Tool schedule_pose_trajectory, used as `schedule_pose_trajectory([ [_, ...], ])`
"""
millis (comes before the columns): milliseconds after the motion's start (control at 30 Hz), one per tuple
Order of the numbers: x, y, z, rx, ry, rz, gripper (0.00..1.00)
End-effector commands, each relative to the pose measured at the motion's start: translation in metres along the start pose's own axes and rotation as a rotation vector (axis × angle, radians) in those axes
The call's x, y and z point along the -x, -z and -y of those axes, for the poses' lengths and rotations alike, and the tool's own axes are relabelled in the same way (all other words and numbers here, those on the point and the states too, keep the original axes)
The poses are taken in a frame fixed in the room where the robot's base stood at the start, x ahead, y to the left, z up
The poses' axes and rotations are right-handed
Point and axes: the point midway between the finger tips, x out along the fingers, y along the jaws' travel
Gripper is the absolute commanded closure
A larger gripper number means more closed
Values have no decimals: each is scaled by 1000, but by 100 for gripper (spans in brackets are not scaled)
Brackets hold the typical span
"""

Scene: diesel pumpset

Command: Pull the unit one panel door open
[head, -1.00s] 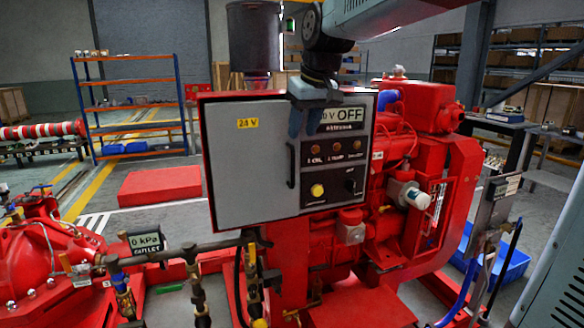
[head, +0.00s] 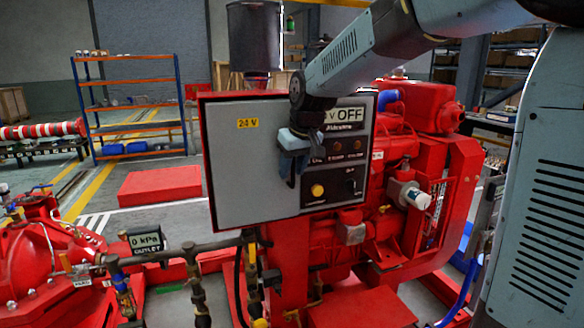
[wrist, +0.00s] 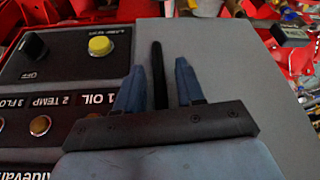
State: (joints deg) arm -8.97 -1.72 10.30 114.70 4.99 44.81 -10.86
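The unit one panel door (head: 245,165) is a grey sheet with a yellow 24 V label on the red cabinet; it looks shut. Its black bar handle (wrist: 158,70) stands between the two blue fingers of my gripper (wrist: 160,82) in the wrist view. The fingers are apart, one on each side of the bar, with gaps showing. In the head view my gripper (head: 292,162) is in front of the handle and hides most of it. Whether the fingertips reach past the bar's depth I cannot tell.
A black control panel (head: 335,190) with a yellow button (head: 317,190), a knob and lamps is right beside the handle. Pipes and valves (head: 195,245) stand below the cabinet. A 0 kPa outlet sign (head: 147,242) is at lower left. Floor left of the cabinet is partly clear.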

Motion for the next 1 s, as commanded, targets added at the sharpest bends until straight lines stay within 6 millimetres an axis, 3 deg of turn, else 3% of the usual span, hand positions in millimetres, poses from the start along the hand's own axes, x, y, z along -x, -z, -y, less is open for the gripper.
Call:
schedule_pose_trajectory([
  [167,0,0,0,0,0,0,62],
  [567,0,0,-1,-1,0,0,100],
  [1000,0,1,2,-1,0,0,100],
])
